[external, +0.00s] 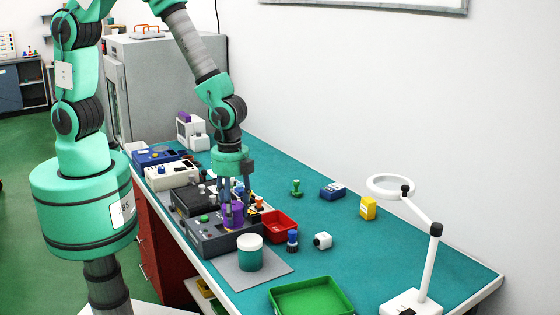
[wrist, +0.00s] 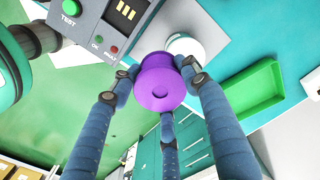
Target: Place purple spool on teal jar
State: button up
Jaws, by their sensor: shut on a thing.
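The purple spool (wrist: 160,84) is held between the blue fingers of my gripper (wrist: 160,88) in the wrist view. It also shows in the external view (external: 233,214), low in my gripper (external: 234,205) and partly covered by the fingers. The teal jar (external: 249,257) with a white lid stands upright on a grey mat in the external view, in front and slightly right of the spool.
A dark grey test box (external: 212,238) stands behind the jar. A green tray (external: 312,300) is at the front. A magnifier lamp (external: 431,265) stands at right.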

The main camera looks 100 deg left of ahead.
jog(key=shift+w+d+f, duration=0.1)
jog(key=shift+w+d, duration=0.05)
jog(key=shift+w, duration=1.05)
jog(key=shift+w+d+f, duration=0.1)
jog(key=shift+w, duration=1.05)
jog(key=shift+f, duration=1.75)
jog(key=shift+f, duration=0.2)
jog(key=o, duration=1.3)
jog(key=shift+r, duration=0.15)
notch_tip(320, 180, up, 12)
jog(key=shift+r, duration=0.1)
